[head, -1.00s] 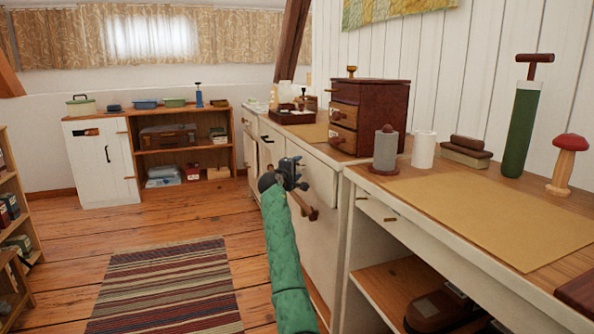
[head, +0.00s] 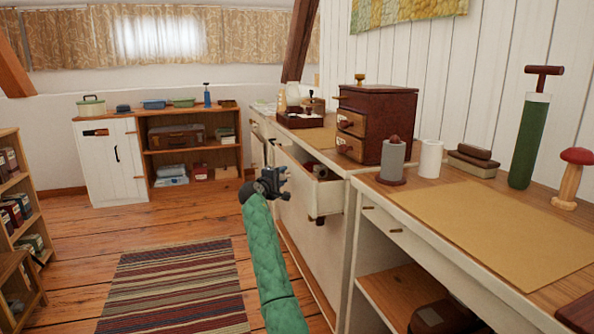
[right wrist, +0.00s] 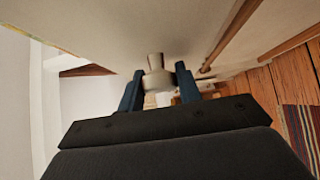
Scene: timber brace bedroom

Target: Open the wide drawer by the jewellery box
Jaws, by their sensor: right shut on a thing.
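The jewellery box (head: 388,125), a dark red-brown chest with small drawers, stands on the white cabinet's top at the right of the head view. The wide drawer (head: 302,196) beside and below it is pulled out, and part of its inside shows with a few small items in it. My right gripper (head: 272,182) is at the drawer's front. In the right wrist view my gripper (right wrist: 158,88) has its two blue fingers shut on either side of a pale handle (right wrist: 156,77) on the drawer's pale front. My left gripper is not in view.
The desk (head: 470,225) at the right holds a grey cylinder (head: 393,160), a white cup (head: 430,158) and a green pump (head: 528,140). A striped rug (head: 172,285) lies on the open wooden floor. A low shelf (head: 15,205) stands at the left.

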